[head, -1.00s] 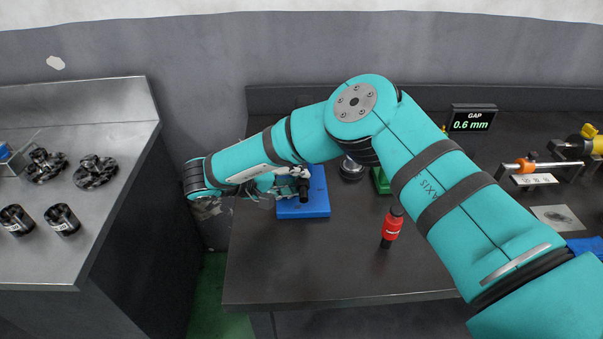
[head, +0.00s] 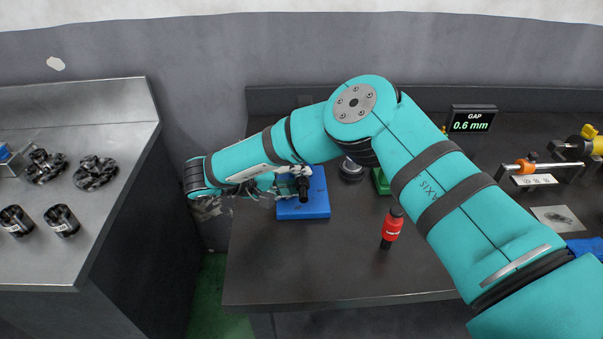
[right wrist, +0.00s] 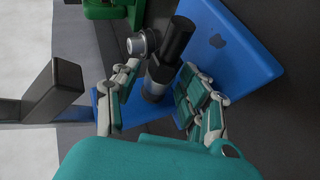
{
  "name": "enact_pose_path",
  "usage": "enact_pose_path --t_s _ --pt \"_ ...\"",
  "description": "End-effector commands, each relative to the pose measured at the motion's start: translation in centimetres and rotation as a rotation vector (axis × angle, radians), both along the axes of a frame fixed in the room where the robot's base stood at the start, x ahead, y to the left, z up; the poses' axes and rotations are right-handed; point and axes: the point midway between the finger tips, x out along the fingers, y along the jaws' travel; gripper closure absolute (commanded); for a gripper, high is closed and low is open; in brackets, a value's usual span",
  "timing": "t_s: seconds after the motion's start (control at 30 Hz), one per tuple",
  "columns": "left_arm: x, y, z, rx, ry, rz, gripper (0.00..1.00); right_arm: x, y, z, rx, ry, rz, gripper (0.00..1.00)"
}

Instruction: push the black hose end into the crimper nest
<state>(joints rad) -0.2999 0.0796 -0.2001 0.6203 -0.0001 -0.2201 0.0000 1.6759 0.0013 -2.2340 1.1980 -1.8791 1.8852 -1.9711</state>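The black hose end (head: 304,190) stands at the blue block (head: 314,205) in the head view. In the right wrist view the black hose end (right wrist: 176,42) is a dark cylinder with a grey band lower down, between my fingers. My right gripper (right wrist: 160,70) has one finger on each side of it. The right finger looks close against it; a narrow gap seems to show at the left finger, so firm contact is unclear. The blue block (right wrist: 250,65) lies beyond the fingers. I cannot make out which part is the crimper nest. My left gripper is not in view.
A red and black hose end (head: 391,228) stands on the dark bench (head: 340,265). A round metal piece (head: 350,170) and a green block (head: 381,182) are behind the blue block. A display (head: 472,118) reads GAP 0.6 mm. The bench front is clear.

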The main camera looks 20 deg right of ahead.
Motion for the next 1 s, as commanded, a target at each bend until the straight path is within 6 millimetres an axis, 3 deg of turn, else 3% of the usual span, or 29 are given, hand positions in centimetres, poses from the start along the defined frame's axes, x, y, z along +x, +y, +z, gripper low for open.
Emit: enact_pose_path --t_s 0.43,1.0 --pt "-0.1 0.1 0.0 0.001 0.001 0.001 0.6 -0.2 0.7 0.1 0.003 0.003 0.003 0.43" --pt "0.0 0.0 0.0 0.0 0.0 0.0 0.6 -2.2 9.6 5.0 0.001 -0.003 0.002 0.43"
